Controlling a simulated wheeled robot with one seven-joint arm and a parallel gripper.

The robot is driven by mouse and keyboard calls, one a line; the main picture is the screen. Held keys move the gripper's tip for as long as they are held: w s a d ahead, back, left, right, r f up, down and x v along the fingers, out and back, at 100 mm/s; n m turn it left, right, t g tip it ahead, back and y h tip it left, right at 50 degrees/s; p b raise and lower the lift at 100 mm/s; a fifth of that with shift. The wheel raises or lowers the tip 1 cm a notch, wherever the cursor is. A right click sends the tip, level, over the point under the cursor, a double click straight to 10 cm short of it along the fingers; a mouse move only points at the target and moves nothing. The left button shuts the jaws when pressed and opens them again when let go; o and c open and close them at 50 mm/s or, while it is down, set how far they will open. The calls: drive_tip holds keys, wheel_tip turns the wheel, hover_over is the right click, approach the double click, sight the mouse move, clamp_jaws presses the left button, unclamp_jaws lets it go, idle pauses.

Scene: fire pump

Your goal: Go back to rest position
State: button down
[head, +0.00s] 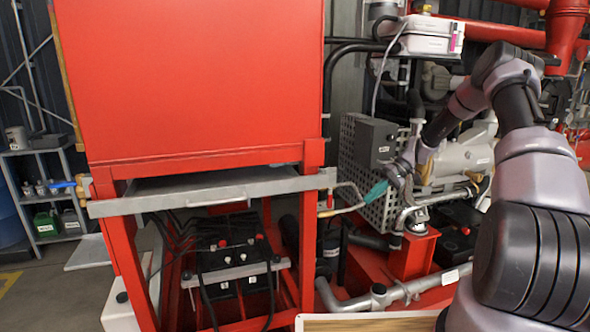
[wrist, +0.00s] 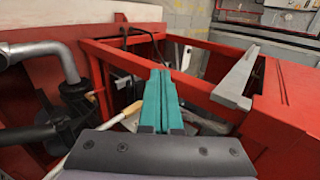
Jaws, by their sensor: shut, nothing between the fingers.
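My gripper (head: 376,191) has teal fingers and sits in front of the perforated grey guard, to the right of the red cabinet's frame. In the wrist view my gripper (wrist: 162,82) is shut, its teal fingers together with nothing between them. My arm reaches in from the right side of the head view. A thin metal pipe with a tan end (head: 342,209) lies just left of the fingertips. It also shows in the wrist view (wrist: 118,115), left of the fingers; I cannot tell whether they touch.
A red cabinet (head: 190,80) stands on a red frame above black batteries (head: 235,270). A grey perforated guard (head: 358,165) and a dark box (head: 375,143) stand close behind my gripper. Grey pipes (head: 375,298) run below. Shelves (head: 50,195) stand at far left.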

drive_tip(key=s+a+r+m+t+h, duration=0.1)
drive_tip(key=s+r+m+t+h, duration=0.15)
drive_tip(key=s+r, duration=0.7)
drive_tip(key=s+a+r+m+t+h, duration=0.15)
drive_tip(key=s+r+h, duration=0.25)
drive_tip(key=r, duration=1.1)
drive_tip(key=s+d+r+m+t, duration=0.1)
drive_tip(key=s+r+t, duration=0.2)
drive_tip(key=s, duration=0.6)
drive_tip(key=s+d+r+m+t+h, duration=0.1)
drive_tip(key=s+r+m+t, duration=0.1)
drive_tip(key=s+r, duration=0.4)
drive_tip(key=s+t, duration=0.1)
drive_tip(key=s, duration=0.3)
drive_tip(key=shift+m, duration=0.3)
drive_tip(key=shift+a, duration=0.1)
